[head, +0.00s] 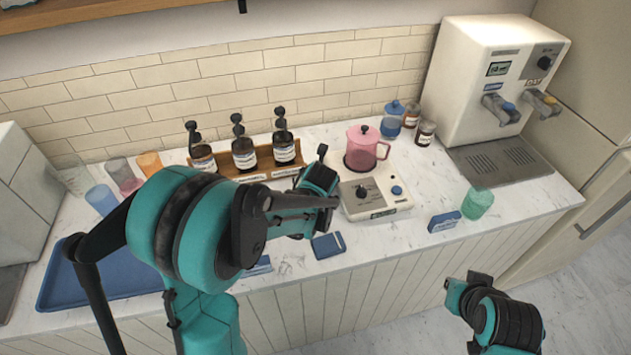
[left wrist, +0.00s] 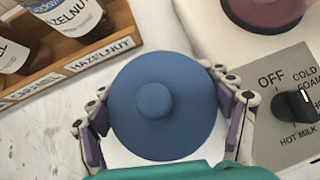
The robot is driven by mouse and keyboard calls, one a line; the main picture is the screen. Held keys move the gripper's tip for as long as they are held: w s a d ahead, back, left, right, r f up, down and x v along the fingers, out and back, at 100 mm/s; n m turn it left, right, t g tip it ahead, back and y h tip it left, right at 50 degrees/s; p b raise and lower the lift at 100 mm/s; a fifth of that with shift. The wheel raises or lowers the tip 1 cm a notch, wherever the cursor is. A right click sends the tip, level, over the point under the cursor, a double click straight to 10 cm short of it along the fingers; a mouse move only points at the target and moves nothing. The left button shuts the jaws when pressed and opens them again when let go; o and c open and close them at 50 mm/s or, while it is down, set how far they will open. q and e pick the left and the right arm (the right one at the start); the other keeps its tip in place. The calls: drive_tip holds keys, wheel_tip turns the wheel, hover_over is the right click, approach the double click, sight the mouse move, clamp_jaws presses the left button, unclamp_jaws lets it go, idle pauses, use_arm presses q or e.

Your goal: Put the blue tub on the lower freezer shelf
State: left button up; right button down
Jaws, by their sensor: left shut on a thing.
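The blue tub (left wrist: 153,105), seen from above as a round lid with a knob, is between the two fingers of my left gripper (left wrist: 165,95) in the left wrist view. The fingers touch it on both sides. In the head view my left gripper (head: 322,182) is over the counter, between the syrup rack and the frother, and it hides the tub. My right gripper (head: 466,288) is low at the right, in front of the counter; its fingers are too unclear to judge. No open freezer or shelf shows.
A wooden rack (head: 228,172) with syrup bottles and a white frother (head: 372,208) with a pink pitcher (head: 362,150) flank my left gripper. A blue-lidded jar (head: 392,120) stands behind. A beige cabinet (head: 606,195) with a handle stands at the right. A green cup (head: 477,203) is near the edge.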

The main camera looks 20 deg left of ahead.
use_arm(q)
drive_tip(key=shift+f, duration=0.15)
drive_tip(key=o, duration=1.6)
